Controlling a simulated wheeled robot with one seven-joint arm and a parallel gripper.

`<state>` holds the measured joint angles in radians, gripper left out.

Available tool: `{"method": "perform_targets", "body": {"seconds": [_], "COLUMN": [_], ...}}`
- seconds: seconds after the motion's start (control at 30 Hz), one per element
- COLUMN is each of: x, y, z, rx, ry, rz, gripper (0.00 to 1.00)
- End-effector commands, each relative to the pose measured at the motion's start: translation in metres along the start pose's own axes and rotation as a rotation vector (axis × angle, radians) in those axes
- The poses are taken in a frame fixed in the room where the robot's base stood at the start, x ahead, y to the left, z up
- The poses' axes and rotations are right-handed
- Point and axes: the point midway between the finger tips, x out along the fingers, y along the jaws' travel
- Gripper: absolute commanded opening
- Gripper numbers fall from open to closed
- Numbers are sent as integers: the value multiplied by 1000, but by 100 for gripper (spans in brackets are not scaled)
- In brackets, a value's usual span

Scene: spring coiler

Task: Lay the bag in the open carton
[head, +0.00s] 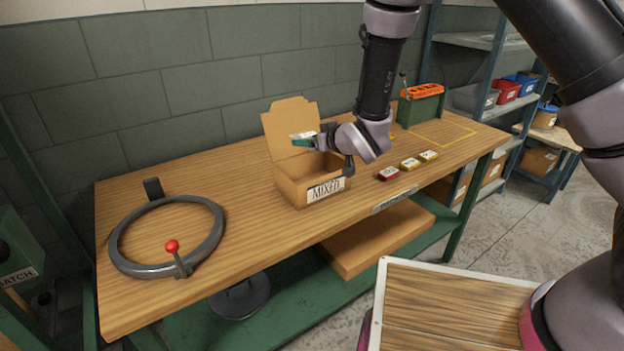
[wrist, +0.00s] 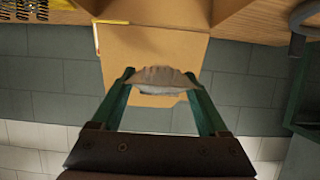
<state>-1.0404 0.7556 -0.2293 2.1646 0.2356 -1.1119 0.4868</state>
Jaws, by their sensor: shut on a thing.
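The open carton (head: 290,190), a cardboard box labelled MIXED, stands near the middle of the workbench with its back flap (head: 290,124) raised. My gripper (head: 303,138) is over the carton, in front of the raised flap. In the wrist view my gripper (wrist: 158,82) has its green fingers on both sides of a small pale, crinkled bag (wrist: 156,77) and holds it. The carton's cardboard (wrist: 150,40) shows behind the bag. The bag is small in the head view, and the carton's inside is largely hidden there.
A grey ring (head: 215,235) with a red-knobbed lever (head: 172,247) lies at the bench's left. Shelves with bins are at the right.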

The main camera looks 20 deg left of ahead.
Motion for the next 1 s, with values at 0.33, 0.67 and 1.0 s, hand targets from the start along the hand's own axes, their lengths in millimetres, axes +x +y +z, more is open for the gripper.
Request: {"method": "perform_targets", "body": {"seconds": [0.33,0.67,1.0], "x": [18,32,33], "y": [0,1,2], "z": [45,77,80], "rx": [-2,0,0], "ry": [-2,0,-1], "rz": [0,1,2], "gripper": [11,11,11]}}
